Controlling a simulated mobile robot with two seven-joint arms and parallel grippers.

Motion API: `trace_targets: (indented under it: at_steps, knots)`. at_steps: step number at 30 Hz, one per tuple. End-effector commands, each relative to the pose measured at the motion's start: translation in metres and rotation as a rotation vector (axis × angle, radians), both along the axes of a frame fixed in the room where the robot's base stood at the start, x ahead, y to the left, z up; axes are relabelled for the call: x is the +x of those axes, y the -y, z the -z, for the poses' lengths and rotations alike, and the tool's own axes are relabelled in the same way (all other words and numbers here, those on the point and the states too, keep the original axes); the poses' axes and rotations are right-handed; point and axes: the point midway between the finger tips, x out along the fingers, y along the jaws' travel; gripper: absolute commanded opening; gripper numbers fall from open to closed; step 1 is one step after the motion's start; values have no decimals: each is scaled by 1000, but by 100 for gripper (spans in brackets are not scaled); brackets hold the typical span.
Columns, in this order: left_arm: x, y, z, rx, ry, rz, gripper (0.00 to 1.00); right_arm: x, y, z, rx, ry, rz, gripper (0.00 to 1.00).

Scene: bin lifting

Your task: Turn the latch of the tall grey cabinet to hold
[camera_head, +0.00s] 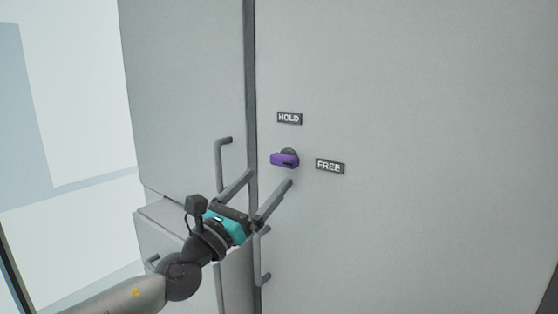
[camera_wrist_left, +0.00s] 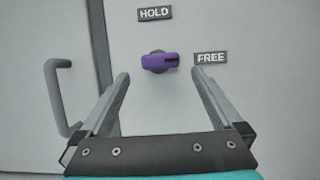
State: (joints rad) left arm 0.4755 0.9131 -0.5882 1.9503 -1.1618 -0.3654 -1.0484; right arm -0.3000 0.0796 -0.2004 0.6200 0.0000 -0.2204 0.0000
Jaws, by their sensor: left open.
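The tall grey cabinet (camera_head: 420,90) fills most of the head view. Its purple latch (camera_head: 284,160) sits on a dark round pivot and lies roughly level. A dark mark on its right end faces the FREE label (camera_head: 329,166); the HOLD label (camera_head: 289,118) is above it. In the left wrist view the latch (camera_wrist_left: 160,62) is just beyond and between the fingertips. My left gripper (camera_head: 270,177) is open and empty, a little below and in front of the latch, seemingly not touching it. My right gripper is out of view.
A vertical bar handle (camera_head: 222,165) is on the door left of the dark seam, near my left gripper. Another handle (camera_head: 264,257) is below on the right side of the seam. A ledge (camera_head: 168,215) juts out at the lower left. The cabinet face right of the labels is bare.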

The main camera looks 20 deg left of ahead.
Motion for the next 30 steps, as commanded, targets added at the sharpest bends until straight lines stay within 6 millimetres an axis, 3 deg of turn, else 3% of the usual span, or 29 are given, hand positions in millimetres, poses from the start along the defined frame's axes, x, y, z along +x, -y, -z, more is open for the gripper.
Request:
trace_targets:
  at_steps: [12, 25, 30]
  knots:
    - [45, 17, -21, -2, 0, 1, 100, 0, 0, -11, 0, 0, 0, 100]
    - [52, 19, -23, 0, -1, 1, 100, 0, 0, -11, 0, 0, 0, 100]
    - [52, 19, -23, -1, 0, 0, 83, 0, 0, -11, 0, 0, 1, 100]
